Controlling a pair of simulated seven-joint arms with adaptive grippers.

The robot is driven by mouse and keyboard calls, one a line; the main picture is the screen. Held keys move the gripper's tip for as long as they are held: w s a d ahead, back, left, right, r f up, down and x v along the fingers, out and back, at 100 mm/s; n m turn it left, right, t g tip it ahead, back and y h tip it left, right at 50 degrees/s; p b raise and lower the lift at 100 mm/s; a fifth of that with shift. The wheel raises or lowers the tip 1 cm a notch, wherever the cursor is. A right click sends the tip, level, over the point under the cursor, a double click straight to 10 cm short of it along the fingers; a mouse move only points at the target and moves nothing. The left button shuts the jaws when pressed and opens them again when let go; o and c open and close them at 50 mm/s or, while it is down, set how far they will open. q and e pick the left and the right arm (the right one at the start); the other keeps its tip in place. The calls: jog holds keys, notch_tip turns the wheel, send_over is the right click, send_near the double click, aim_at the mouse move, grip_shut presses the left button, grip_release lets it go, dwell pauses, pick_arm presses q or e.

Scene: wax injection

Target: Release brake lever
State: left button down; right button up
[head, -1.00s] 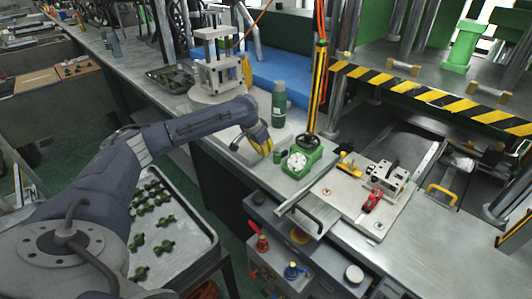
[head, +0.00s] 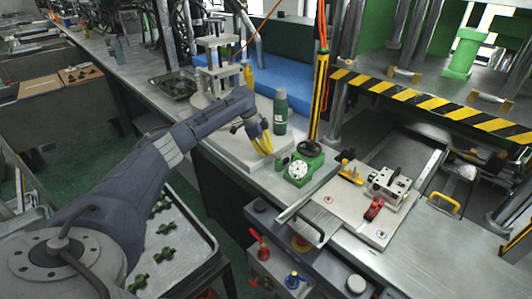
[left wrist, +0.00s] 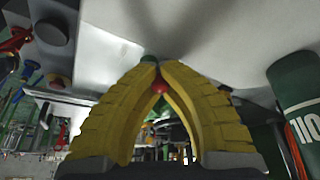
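A red lever (head: 373,209) sits on the metal clamp fixture (head: 388,187) on the pale plate at the right; I cannot tell for sure that it is the brake lever. Another red handle (head: 258,243) stands on the grey control box below the bench edge. My left gripper (head: 265,152) has yellow fingers and is over the light slab left of the green valve, apart from both. In the left wrist view its fingertips (left wrist: 158,66) meet with nothing seen gripped. A red knob (left wrist: 160,86) shows beyond, between the fingers. My right gripper is out of view.
A green bottle (head: 280,112) stands close beside my left gripper; it also shows in the left wrist view (left wrist: 300,95). A green valve with a dial (head: 300,165) is to the right. A striped press edge (head: 430,100) crosses behind. A parts tray (head: 205,237) is below my left arm.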

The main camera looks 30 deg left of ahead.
pick_arm(q)
jog(key=shift+w+d+r+m, duration=0.25)
jog(key=shift+w+m, duration=0.2)
jog(key=shift+m, duration=0.25)
jog(key=c, duration=1.5)
grip_release()
jog(key=shift+d, duration=0.1)
jog(key=shift+c, duration=0.2)
jog(key=shift+o, duration=1)
jog(key=shift+f+g, duration=0.1)
jog(key=shift+g, duration=0.2)
jog(key=shift+a, duration=0.2)
jog(key=shift+s, duration=0.1)
jog(key=v, duration=1.2)
